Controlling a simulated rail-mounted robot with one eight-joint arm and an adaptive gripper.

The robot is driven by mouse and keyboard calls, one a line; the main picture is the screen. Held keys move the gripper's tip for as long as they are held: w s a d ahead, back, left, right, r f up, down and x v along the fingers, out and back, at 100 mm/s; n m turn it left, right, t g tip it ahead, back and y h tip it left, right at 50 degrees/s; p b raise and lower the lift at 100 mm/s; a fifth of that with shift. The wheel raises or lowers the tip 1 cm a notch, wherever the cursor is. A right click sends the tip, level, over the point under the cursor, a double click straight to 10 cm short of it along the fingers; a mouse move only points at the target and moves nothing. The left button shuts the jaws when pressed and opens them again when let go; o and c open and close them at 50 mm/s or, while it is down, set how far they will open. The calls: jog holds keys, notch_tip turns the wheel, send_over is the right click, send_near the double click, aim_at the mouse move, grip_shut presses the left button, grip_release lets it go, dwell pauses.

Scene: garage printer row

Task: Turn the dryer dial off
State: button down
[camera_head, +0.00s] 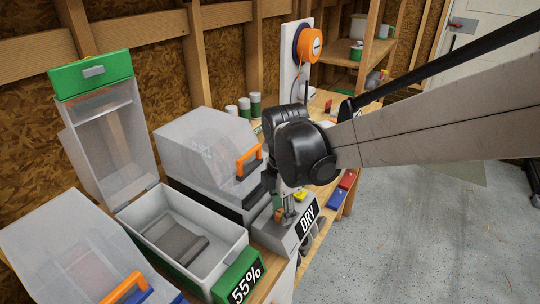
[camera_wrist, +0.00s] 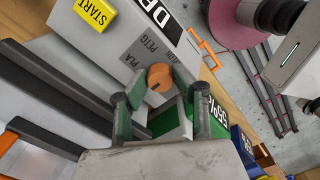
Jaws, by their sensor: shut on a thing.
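The dryer is a grey box with a black DRY label (camera_head: 308,222), right of the middle in the head view. In the wrist view its panel shows a yellow START button (camera_wrist: 95,13), PLA and PETG print, and an orange round dial (camera_wrist: 160,77) with a dark mark. My gripper (camera_wrist: 158,88) has green-tipped fingers on either side of the dial and is shut on it. In the head view my gripper (camera_head: 289,206) points down onto the dryer, and its fingers mostly hide the dial. The dial's exact setting is hard to read.
An open clear bin with a green 55% label (camera_head: 246,284) stands left of the dryer, its lid (camera_head: 105,130) raised. A closed clear bin with an orange handle (camera_head: 248,160) stands behind. An orange spool (camera_head: 309,43) hangs at the back. Open floor lies right.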

dwell(0.3)
jog(key=c, duration=1.4)
grip_release()
notch_tip(320, 180, up, 12)
jog(key=shift+r, duration=0.1)
jog(key=shift+d, duration=0.1)
jog(key=s+d+f+m+t, duration=0.1)
jog(key=s+d+m+t, duration=0.1)
jog(key=s+d+m, duration=0.2)
jog(key=s+d+f+m+t, duration=0.1)
jog(key=s+d+m, duration=0.3)
jog(key=m, duration=0.6)
jog(key=s+d+f+m+t, duration=0.2)
jog(key=s+d+m+t, duration=0.2)
jog(key=m, duration=0.4)
jog(key=shift+d+f, duration=0.1)
jog(key=shift+d, duration=0.65)
